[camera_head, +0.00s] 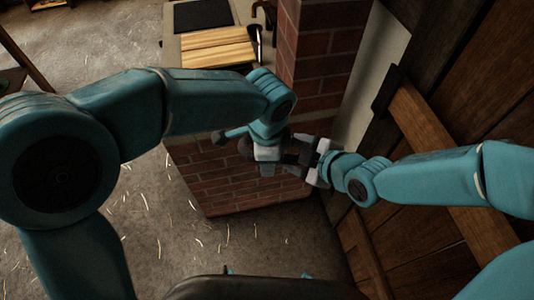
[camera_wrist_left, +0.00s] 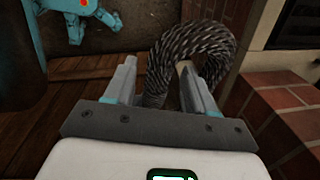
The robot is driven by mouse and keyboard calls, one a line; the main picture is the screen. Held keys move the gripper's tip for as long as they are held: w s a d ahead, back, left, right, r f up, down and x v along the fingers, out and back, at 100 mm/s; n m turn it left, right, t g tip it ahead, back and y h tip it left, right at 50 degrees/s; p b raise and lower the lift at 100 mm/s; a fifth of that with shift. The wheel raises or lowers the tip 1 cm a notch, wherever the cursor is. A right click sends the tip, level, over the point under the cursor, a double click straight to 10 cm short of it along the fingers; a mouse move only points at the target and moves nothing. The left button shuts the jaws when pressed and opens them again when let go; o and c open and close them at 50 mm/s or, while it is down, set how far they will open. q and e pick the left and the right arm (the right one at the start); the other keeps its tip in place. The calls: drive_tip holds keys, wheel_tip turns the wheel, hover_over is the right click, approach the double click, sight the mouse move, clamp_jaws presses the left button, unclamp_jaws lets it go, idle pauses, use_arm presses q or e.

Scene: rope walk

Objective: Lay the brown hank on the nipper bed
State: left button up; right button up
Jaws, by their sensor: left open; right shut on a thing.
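The hank (camera_wrist_left: 200,42) is a thick loop of dark grey-brown twisted rope in the left wrist view. It arches beyond and between the fingers of my left gripper (camera_wrist_left: 156,68), which is open. In the head view my left gripper (camera_head: 266,160) meets my right gripper (camera_head: 304,152) in front of the brick pillar. The right gripper is shut on the hank; the grip itself is mostly hidden by the two grippers. A slatted pale wooden bed (camera_head: 216,48), which looks like the nipper bed, lies on the bench top behind the left arm. Its top looks bare.
A brick pillar (camera_head: 318,58) rises close behind the grippers, with a low brick wall (camera_head: 225,190) below them. A dark panel (camera_head: 202,14) lies behind the slatted bed. A plank wall with a wooden beam (camera_head: 430,140) stands at right. The straw-strewn floor (camera_head: 165,225) is open at left.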

use_arm(q)
clamp_jaws()
use_arm(e)
drive_tip(key=o, duration=1.8)
drive_tip(key=shift+c, duration=0.2)
drive_tip(key=shift+d, duration=0.1)
